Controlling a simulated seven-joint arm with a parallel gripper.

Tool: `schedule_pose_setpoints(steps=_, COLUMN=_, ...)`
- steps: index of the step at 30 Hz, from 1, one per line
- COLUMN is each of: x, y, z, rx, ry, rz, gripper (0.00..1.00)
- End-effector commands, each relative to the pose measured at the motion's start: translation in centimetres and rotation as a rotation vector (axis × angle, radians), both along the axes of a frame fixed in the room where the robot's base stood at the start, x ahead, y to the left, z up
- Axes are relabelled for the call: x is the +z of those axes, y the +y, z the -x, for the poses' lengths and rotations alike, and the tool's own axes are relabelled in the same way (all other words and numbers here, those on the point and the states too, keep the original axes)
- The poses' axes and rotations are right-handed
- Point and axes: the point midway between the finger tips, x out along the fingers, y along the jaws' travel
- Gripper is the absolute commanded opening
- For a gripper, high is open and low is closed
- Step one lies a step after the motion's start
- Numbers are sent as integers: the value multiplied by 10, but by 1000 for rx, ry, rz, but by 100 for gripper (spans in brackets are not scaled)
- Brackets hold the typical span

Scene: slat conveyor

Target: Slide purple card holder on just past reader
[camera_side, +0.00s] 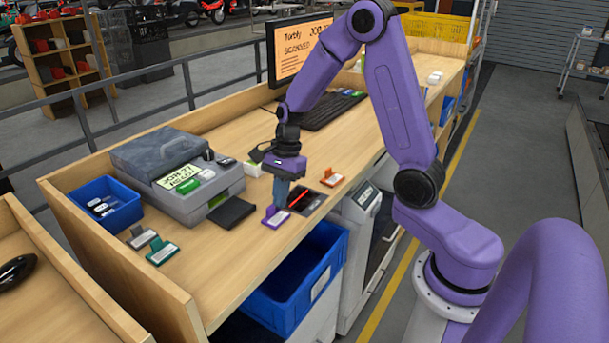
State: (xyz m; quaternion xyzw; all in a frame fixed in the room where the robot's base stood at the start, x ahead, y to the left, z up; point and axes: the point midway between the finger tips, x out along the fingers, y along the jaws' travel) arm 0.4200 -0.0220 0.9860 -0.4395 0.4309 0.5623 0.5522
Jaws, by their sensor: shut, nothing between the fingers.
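The purple card holder (275,219) lies on the wooden bench near its front edge, with a pale label on its flat part. A flat black panel with a red line, which looks like the reader (309,201), is set in the bench just to its right. My gripper (279,205) points down with its fingers shut and empty. The gripper hides part of the reader's left side.
An orange card holder (332,178) lies right of the reader. Green (162,252) and grey (141,239) holders lie at the left, near a blue bin (131,212). A black pad (232,212) and a grey machine (212,194) stand behind. A monitor (297,50) and keyboard (322,114) are farther back.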

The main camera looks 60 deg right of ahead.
Motion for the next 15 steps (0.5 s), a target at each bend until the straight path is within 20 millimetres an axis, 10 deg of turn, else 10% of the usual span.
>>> schedule_pose_setpoints(steps=15, x=6, y=-44, z=-2, rx=-3, ry=-3, rz=0, gripper=0)
